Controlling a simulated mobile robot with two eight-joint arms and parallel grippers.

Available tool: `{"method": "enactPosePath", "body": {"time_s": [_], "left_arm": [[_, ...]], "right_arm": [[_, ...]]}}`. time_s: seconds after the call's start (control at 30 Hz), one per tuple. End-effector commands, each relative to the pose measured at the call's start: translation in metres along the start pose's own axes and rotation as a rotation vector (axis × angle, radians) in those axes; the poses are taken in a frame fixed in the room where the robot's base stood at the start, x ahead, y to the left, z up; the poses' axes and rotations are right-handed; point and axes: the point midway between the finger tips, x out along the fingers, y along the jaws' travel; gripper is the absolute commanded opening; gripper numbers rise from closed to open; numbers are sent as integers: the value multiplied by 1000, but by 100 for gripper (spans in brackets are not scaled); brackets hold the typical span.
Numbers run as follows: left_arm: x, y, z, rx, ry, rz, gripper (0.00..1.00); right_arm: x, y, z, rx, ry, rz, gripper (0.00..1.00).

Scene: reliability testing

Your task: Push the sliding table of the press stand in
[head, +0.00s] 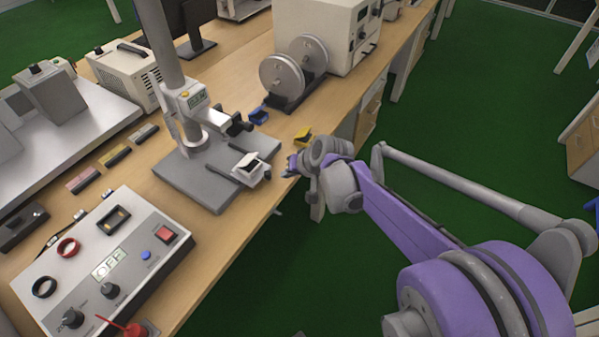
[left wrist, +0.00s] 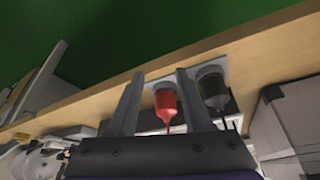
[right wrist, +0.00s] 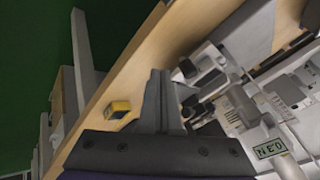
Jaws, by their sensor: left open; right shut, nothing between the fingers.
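The press stand has a grey base plate (head: 190,178), an upright column (head: 160,45) and a gauge with a small display. Its sliding table (head: 247,167), a small light block with a dark top, sits at the right side of the base. My right gripper (head: 290,165) is shut and empty, just right of the sliding table, with a small gap visible. In the right wrist view its fingers (right wrist: 158,75) are together, with the stand to their right. My left gripper (left wrist: 160,72) is open, above a red plug (left wrist: 166,103) and a black one; it is outside the head view.
A control box (head: 130,235) showing OFF stands in front of the stand. A twin-disc device (head: 290,75) stands farther back. The table edge runs close under the right gripper.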

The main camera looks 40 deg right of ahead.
Motion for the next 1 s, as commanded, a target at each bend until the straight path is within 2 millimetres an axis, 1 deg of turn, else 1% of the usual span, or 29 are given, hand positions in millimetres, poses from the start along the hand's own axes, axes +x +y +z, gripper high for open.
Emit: {"method": "enactPosePath", "body": {"time_s": [0.03, 0.2, 0.57, 0.67, 0.77, 0.9, 1.0], "left_arm": [[0, 0, 0, 0, 0, 0, 50], [1, 0, 0, 0, 0, 0, 50], [1, 0, 0, 0, 0, 0, 50], [1, 0, 0, 0, 0, 0, 50], [2, 0, 1, 0, -1, 0, 50], [2, 0, 1, 0, -1, 0, 50], [2, 0, 1, 0, -1, 0, 50]], "right_arm": [[3, -8, 0, -3, -1, -2, 0], [9, -19, 0, -1, 0, 0, 0], [10, -21, 0, 0, 1, 0, 0], [13, -25, -3, -1, 0, -1, 0], [24, -37, -10, -4, -1, -1, 0], [45, -62, -24, -4, -2, -2, 0], [56, -76, -33, -3, 0, -1, 0]]}}
